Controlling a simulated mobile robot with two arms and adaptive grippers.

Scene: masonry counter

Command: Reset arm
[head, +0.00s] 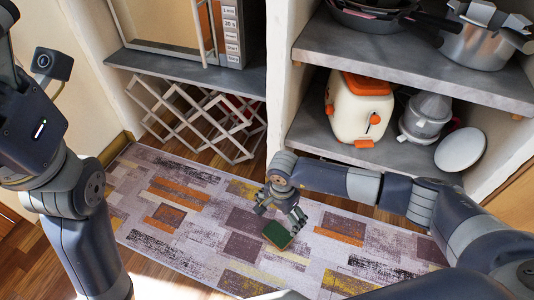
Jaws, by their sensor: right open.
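My right gripper (282,212) hangs over the patterned rug in the middle of the head view, its fingers apart. A small green block with a brown edge (277,235) shows just below the fingers. I cannot tell whether it touches them or lies on the rug. My right arm reaches in from the lower right. My left arm fills the left side of the view, and its gripper is not in the picture.
The rug (190,248) covers the wooden floor. Shelves (395,152) at right hold an orange and white toaster (358,112), a grey appliance (425,116), a white plate (460,149) and pans (476,45). A lattice rack (205,118) stands below a microwave (232,35).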

